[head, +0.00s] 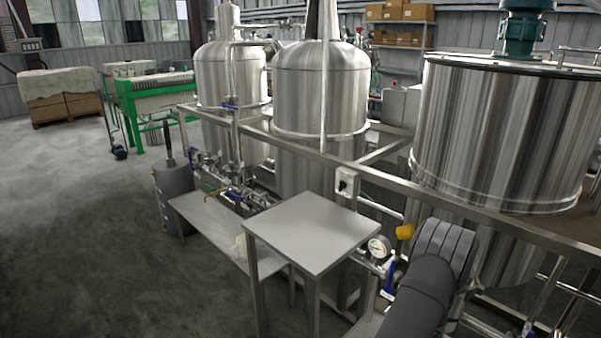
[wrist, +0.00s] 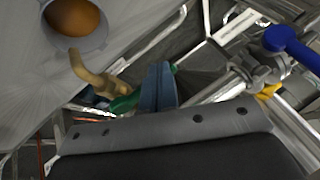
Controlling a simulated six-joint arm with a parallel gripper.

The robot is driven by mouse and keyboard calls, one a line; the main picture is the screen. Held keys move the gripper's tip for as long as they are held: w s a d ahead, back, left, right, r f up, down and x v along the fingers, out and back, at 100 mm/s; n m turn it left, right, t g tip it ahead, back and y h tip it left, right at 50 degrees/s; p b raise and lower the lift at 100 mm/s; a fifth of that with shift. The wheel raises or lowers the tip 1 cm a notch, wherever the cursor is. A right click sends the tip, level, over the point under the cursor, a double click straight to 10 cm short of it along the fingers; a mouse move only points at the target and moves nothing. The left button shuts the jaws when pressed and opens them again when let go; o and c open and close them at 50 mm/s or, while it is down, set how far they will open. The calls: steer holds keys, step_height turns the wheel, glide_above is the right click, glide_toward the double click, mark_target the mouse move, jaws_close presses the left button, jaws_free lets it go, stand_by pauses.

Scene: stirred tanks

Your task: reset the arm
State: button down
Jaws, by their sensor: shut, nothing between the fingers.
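My gripper (wrist: 158,86) shows in the wrist view as two blue-grey fingers side by side, shut and empty, beyond the dark gripper body at the bottom. My dark arm (head: 432,280) enters at the lower right of the head view and bends beside the right tank's frame; my gripper is hidden there. In the wrist view the fingers point towards pipework. A tan bent fitting (wrist: 100,82) and a green part (wrist: 124,103) lie just left of the fingers in the picture; I cannot tell whether they touch.
A large steel tank (head: 505,135) stands at the right, with two more tanks behind. A steel frame rail (head: 400,196) runs past my arm. A bare steel table (head: 311,232) and a gauge (head: 379,246) are close to my arm. A blue handle (wrist: 291,46) is at upper right.

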steer(key=s+d+n, duration=0.1)
steer(key=s, duration=0.6)
steer(key=shift+d+n+y, duration=0.3)
steer(key=shift+y, duration=0.1)
